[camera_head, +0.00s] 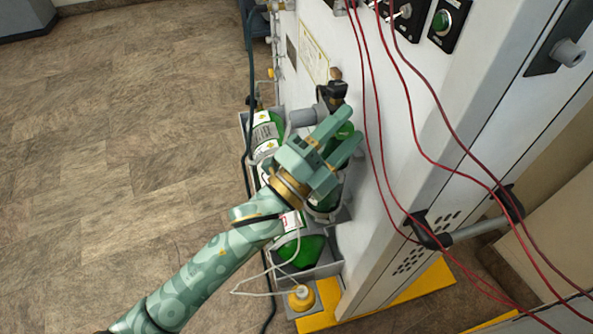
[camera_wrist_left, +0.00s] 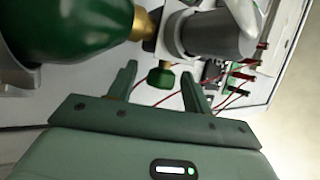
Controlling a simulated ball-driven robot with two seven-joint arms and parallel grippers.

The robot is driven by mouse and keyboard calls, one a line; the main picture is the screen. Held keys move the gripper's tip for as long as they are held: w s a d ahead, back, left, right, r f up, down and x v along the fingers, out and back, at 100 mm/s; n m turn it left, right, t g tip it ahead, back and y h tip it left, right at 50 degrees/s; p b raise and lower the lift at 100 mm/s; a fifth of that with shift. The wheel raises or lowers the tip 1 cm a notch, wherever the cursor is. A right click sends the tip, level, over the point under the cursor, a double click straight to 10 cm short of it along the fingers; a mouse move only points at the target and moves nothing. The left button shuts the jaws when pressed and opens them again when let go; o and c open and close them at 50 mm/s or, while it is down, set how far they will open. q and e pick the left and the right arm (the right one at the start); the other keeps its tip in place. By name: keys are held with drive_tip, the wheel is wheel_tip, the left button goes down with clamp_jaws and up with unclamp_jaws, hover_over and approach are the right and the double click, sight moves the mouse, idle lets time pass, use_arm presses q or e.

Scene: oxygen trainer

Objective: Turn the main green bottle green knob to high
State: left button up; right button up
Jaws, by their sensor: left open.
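My left gripper (camera_head: 346,124) is open in front of the white cabinet's side, over the row of green bottles. In the left wrist view, a small green knob (camera_wrist_left: 160,76) on the bottle valve shows between the two fingers of the left gripper (camera_wrist_left: 159,72), with gaps on both sides. Whether it touches a finger cannot be told. A dark green bottle (camera_wrist_left: 65,25) with a brass neck fills the upper left of that view. In the head view, green bottles with white labels, such as one (camera_head: 267,134), stand in the rack, partly hidden by my arm. My right gripper is out of view.
The white cabinet (camera_head: 385,160) stands close on the right. Red cables (camera_head: 413,120) hang down its front, near my fingers. A grey cylindrical fitting (camera_wrist_left: 218,35) sits close above the fingers. A yellow-capped fitting (camera_head: 301,297) is low in front. The floor on the left is clear.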

use_arm(q)
drive_tip(key=v, duration=1.6)
drive_tip(key=shift+p, duration=0.3)
